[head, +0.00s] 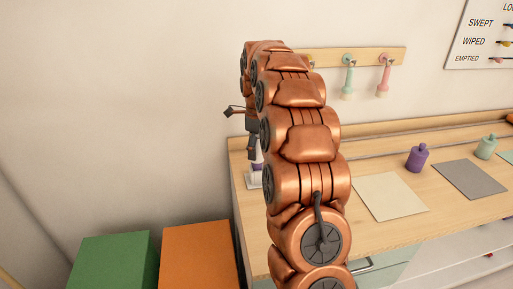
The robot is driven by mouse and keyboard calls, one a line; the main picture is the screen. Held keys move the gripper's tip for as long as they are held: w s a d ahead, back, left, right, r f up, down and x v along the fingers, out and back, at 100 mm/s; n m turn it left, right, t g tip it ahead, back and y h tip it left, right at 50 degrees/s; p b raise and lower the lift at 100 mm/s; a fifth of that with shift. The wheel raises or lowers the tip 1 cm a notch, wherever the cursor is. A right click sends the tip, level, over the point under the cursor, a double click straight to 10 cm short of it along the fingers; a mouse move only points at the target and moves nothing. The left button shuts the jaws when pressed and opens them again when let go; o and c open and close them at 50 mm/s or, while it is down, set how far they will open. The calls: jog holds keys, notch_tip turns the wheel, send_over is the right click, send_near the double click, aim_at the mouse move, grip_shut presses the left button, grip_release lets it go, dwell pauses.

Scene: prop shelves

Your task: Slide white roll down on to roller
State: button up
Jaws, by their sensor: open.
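My gripper (240,133) is left of my copper arm, above the left end of the wooden counter (451,145). Its dark fingers are spread apart, and I see nothing between them. A small white and purple object (254,174) stands just below the gripper at the counter's left end, partly hidden by my arm. It may be the roller with the white roll, but I cannot tell how the two parts sit. I cannot tell whether a finger touches it.
A mint tool (349,77) and a pink tool (384,75) hang from a wall rail. A purple bottle (417,158), a mint bottle (486,147), a cream mat (390,197) and a grey mat (468,179) are on the counter. Green (113,262) and orange (196,257) boxes stand lower left.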

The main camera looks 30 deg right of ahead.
notch_tip(320, 180, up, 11)
jog(key=shift+w+f, duration=0.1)
jog(key=shift+r, duration=0.6)
dwell(0.3)
jog(key=shift+a, duration=0.1)
dwell(0.5)
